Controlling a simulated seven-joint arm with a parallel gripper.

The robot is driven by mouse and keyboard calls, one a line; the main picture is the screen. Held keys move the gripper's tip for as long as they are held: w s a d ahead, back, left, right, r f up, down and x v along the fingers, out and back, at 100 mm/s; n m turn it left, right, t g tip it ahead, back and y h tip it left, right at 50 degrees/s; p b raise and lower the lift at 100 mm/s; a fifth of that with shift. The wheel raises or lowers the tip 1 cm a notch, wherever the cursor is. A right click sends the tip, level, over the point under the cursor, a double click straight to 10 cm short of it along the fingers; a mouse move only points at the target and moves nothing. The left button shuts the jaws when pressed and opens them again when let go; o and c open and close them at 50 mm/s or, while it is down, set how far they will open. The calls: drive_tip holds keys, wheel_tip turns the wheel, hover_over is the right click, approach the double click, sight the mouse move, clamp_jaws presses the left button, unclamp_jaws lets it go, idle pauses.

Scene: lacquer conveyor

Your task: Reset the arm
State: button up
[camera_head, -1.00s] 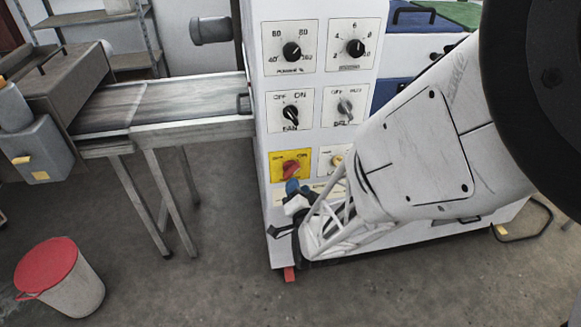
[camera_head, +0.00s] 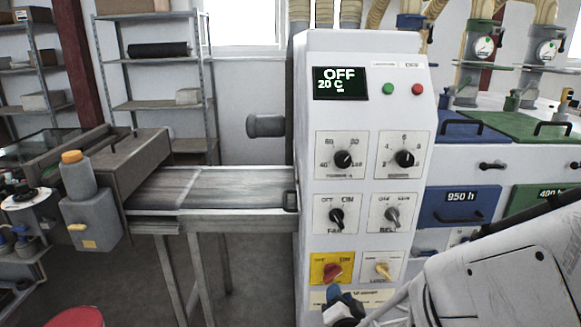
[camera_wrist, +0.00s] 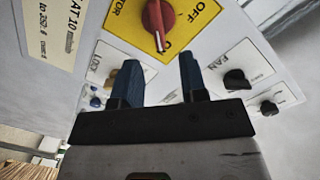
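My gripper (camera_wrist: 160,84) shows in the wrist view with its two blue fingers spread apart and nothing between them. The fingers point at the white control panel, just below the red rotary switch (camera_wrist: 158,20) on its yellow plate. In the head view my gripper (camera_head: 334,296) is at the lower front of the panel, just under the same red switch (camera_head: 333,271). The arm (camera_head: 500,280) comes in from the lower right. I cannot tell whether a finger touches the panel.
The control cabinet (camera_head: 362,115) has several knobs and a display (camera_head: 340,83) reading OFF, 20 C. A conveyor (camera_head: 235,186) joins its left side. Blue and green drawers stand at the right. A red-lidded bin (camera_head: 75,317) is at the lower left. Open floor lies below the conveyor.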

drive_tip(key=s+d+r+n+g, duration=0.2)
drive_tip(key=s+r+n+g, duration=0.15)
drive_tip(key=r+g, duration=0.45)
drive_tip(key=s+d+r+n+g, duration=0.1)
drive_tip(key=s+r+n+g, duration=0.1)
drive_tip(key=s+r, duration=0.4)
drive_tip(key=s+d+r+n+g, duration=0.2)
drive_tip(key=s+r+n+g, duration=0.1)
drive_tip(key=s, duration=0.9)
wheel_tip(320, 180, up, 3)
drive_tip(key=shift+f+g, duration=0.15)
drive_tip(key=shift+g, duration=0.75)
drive_tip(key=shift+w, duration=0.1)
